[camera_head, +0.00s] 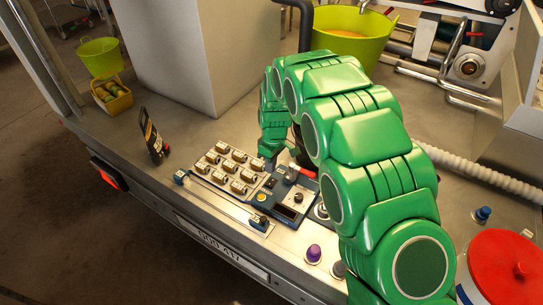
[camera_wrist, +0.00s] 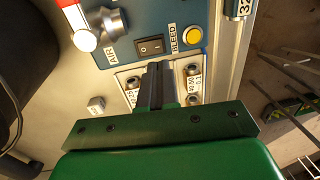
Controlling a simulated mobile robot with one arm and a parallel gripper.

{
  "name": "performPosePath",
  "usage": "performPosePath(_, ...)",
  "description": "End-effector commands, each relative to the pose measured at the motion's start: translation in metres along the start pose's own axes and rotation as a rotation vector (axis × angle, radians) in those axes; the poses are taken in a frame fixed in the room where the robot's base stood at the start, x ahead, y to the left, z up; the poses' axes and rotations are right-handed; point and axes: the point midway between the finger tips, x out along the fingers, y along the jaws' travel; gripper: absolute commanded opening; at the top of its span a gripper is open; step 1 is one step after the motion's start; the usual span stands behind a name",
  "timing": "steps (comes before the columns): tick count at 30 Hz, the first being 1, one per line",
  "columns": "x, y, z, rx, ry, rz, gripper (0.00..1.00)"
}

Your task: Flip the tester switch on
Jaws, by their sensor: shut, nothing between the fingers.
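The tester is a blue panel (camera_wrist: 128,50), also visible in the head view as a blue box (camera_head: 287,212) on the bench. In the wrist view it carries a black rocker switch (camera_wrist: 151,45) beside a round yellow button (camera_wrist: 193,35). A "BLEED" label lies between them and an "AIR" label is to the left. I cannot tell which way the rocker is set. My gripper (camera_wrist: 158,68) is shut and empty, its fingertips just below the switch in the picture; contact cannot be told.
A red-and-white lever (camera_wrist: 78,22) stands left of the switch. In the head view, a tray of brown blocks (camera_head: 228,170) sits left of the tester and a purple knob (camera_head: 314,252) sits in front. A black handheld device (camera_head: 152,138) stands further left.

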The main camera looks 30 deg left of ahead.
Motion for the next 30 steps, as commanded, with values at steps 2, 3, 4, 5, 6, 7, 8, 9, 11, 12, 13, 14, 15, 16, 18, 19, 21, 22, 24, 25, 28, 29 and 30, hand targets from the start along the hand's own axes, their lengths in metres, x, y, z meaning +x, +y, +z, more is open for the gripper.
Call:
performPosePath(2,0.015,-0.001,0.001,0.0,-0.003,-0.004,0.0)
performPosePath(3,0.023,-0.001,0.001,0.0,-0.005,-0.005,0.0)
performPosePath(4,0.028,-0.002,0.002,0.001,-0.006,-0.006,0.0)
performPosePath(5,0.033,-0.002,0.002,0.001,-0.006,-0.007,0.0)
performPosePath(6,0.039,-0.001,0.002,0.001,-0.006,-0.006,0.0)
performPosePath(7,0.044,-0.001,0.002,0.001,-0.005,-0.006,0.0)
performPosePath(8,0.047,-0.001,0.002,0.001,-0.004,-0.004,0.0)
performPosePath(9,0.052,-0.001,0.001,0.001,-0.003,-0.003,0.0)
performPosePath(11,0.057,-0.001,0.001,0.001,-0.002,-0.003,0.0)
performPosePath(12,0.06,0.0,0.001,0.001,-0.002,-0.002,0.0)
performPosePath(13,0.062,0.0,0.001,0.001,-0.002,-0.002,0.0)
performPosePath(14,0.063,0.0,0.001,0.001,-0.002,-0.002,0.0)
performPosePath(15,0.064,0.0,0.001,0.001,-0.002,-0.002,0.0)
performPosePath(16,0.064,0.0,0.001,0.001,-0.002,-0.002,0.0)
performPosePath(18,0.064,0.0,0.001,0.001,-0.001,-0.002,0.0)
performPosePath(19,0.064,0.0,0.001,0.001,-0.001,-0.002,0.0)
performPosePath(21,0.064,0.0,0.001,0.001,-0.001,-0.002,0.0)
performPosePath(22,0.064,0.0,0.001,0.001,-0.001,-0.002,0.0)
performPosePath(24,0.064,0.0,0.001,0.001,-0.001,-0.001,0.0)
performPosePath(25,0.064,0.0,0.001,0.001,-0.001,0.0,0.0)
performPosePath(28,0.066,-0.001,0.001,0.001,-0.003,0.01,0.0)
performPosePath(29,0.066,-0.001,0.001,0.001,-0.003,0.016,0.0)
performPosePath(30,0.067,-0.002,0.001,0.002,-0.003,0.027,0.0)
